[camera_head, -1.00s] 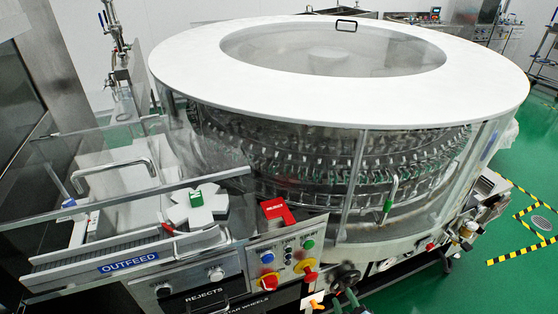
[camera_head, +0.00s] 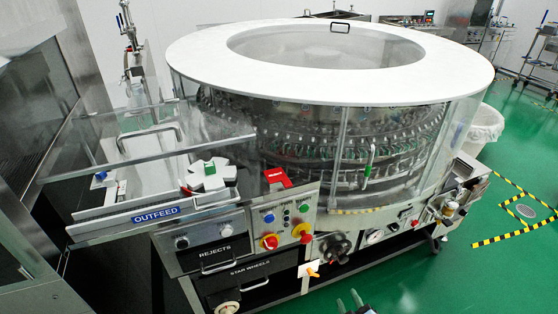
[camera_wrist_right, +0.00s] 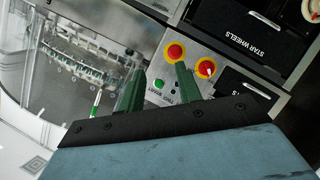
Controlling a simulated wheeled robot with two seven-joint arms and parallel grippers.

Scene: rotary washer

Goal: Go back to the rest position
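My right gripper (camera_head: 349,301) shows only as two dark fingertips at the bottom edge of the head view, in front of the machine. In the right wrist view its two green fingers (camera_wrist_right: 160,90) stand apart with nothing held between them. The control panel with its red and yellow knobs (camera_wrist_right: 175,52) lies beyond the fingers; I see no contact with it. My left gripper is not in the head view.
The rotary washer (camera_head: 330,125) with its white ring top fills the middle. Its outfeed section (camera_head: 155,214) is at left, with a control panel (camera_head: 285,222) and drawers (camera_head: 225,255). A white bin (camera_head: 485,128) stands at right. Green floor (camera_head: 440,285) is clear at lower right.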

